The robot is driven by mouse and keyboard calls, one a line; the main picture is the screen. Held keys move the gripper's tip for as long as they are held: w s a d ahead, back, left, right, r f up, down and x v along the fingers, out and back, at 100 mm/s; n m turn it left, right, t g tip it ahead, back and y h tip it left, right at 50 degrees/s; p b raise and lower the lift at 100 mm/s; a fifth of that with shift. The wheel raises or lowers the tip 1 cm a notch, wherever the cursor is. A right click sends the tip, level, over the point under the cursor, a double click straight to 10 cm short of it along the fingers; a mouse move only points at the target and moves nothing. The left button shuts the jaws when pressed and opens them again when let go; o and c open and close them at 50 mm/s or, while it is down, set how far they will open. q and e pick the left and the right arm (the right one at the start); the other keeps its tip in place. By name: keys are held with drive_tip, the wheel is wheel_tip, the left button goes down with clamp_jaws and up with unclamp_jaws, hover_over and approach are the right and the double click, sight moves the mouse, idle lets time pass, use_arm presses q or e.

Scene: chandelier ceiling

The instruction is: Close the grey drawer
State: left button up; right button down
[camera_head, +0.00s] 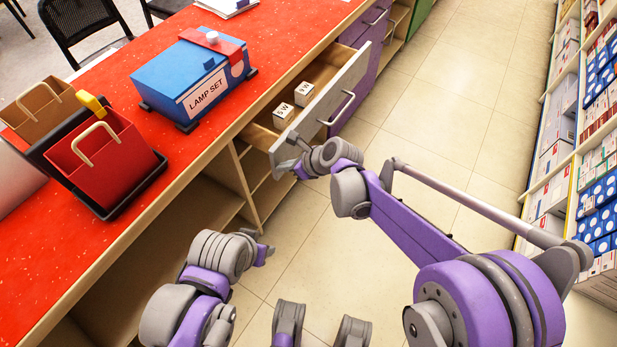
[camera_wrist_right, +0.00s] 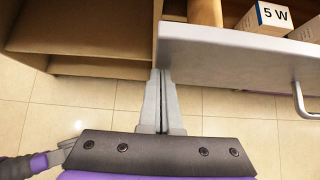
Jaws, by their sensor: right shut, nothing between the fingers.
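The grey drawer (camera_head: 325,92) stands pulled out from the counter, with a bar handle (camera_head: 341,108) on its front. Two small white boxes (camera_head: 293,104) lie inside it. In the right wrist view the drawer front (camera_wrist_right: 240,45) and part of its handle (camera_wrist_right: 305,104) show at the right. My right gripper (camera_head: 290,155) is shut and empty at the near end of the drawer front; in the wrist view its fingers (camera_wrist_right: 161,85) lie beside the drawer's left end. Whether they touch it I cannot tell. My left gripper (camera_head: 262,252) is low before the open shelves; its fingers are too small to judge.
A blue lamp set box (camera_head: 195,78) and a black tray with red and brown bags (camera_head: 100,160) stand on the red counter (camera_head: 60,240). Open shelves (camera_head: 190,215) lie below. The tiled floor (camera_head: 440,80) is clear; stocked shelves (camera_head: 590,130) line the right.

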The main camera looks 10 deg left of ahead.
use_arm(q)
drive_tip(key=shift+s+d+r+p, duration=0.1)
drive_tip(key=shift+r+p, duration=0.25)
drive_tip(key=shift+r, duration=0.1)
use_arm(e)
drive_tip(key=w+a, duration=0.4)
drive_tip(key=a, duration=0.9)
drive_tip(key=shift+w+a, duration=0.2)
drive_tip(key=shift+a, duration=0.05)
drive_tip(key=shift+r, duration=0.15)
